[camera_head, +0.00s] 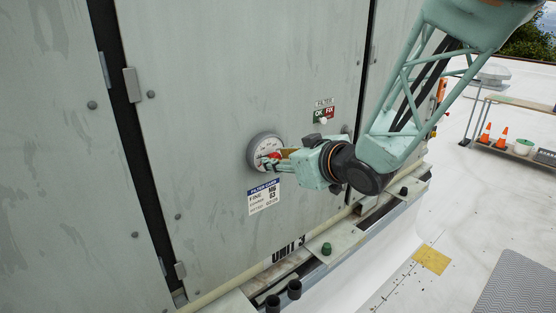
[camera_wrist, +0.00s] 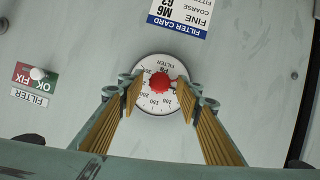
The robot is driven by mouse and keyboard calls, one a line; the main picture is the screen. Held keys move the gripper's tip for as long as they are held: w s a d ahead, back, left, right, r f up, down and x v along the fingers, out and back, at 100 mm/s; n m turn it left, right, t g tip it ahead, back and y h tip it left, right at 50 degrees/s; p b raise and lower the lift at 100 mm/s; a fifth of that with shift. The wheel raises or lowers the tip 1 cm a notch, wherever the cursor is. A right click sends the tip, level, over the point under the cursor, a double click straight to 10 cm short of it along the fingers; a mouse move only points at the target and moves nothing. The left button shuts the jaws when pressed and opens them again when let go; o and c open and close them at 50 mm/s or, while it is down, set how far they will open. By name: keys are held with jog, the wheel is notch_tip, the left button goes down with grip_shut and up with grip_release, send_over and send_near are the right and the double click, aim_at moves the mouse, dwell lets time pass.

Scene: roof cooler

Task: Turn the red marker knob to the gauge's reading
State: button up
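The round gauge (camera_head: 262,148) with a white dial and grey rim is on the grey-green cabinet panel. The gauge (camera_wrist: 152,108) also shows in the wrist view, upside down, with numbers printed around the dial. The red marker knob (camera_wrist: 160,82) sits at the dial's middle, with a small pale tab at its right side. My gripper (camera_wrist: 158,90) is open, its fingers on either side of the knob with gaps visible. In the head view my gripper (camera_head: 274,162) is close to the dial and partly covers it. The dial needle cannot be made out clearly.
A filter card (camera_head: 263,197) is stuck below the gauge. An OK/FIX plate (camera_head: 324,114) with a white knob is above right. A ledge with a green knob (camera_head: 326,248) runs along the cabinet foot. Open roof lies to the right.

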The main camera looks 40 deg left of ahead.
jog(key=shift+a, duration=0.1)
jog(key=shift+c, duration=0.8)
jog(key=c, duration=0.7)
jog(key=m+p, duration=0.1)
jog(key=p, duration=0.2)
jog(key=g+p, duration=0.1)
jog(key=p, duration=0.1)
jog(key=shift+w+r+m+p, duration=0.15)
jog(key=shift+w+m+p, duration=0.05)
jog(key=shift+m+p, duration=0.2)
jog(key=shift+g+p, duration=0.3)
jog(key=shift+p, duration=0.35)
jog(key=m+g+p, duration=0.1)
jog(key=m+p, duration=0.1)
jog(key=p, duration=0.1)
jog(key=shift+w+y+p, duration=0.1)
jog(key=shift+y+p, duration=0.2)
jog(key=shift+p, duration=0.1)
jog(key=shift+f+m+g+p, duration=0.2)
jog(key=shift+m+g+p, duration=0.15)
jog(key=shift+p, duration=0.4)
jog(key=o, duration=0.9)
jog(key=shift+c, duration=0.2)
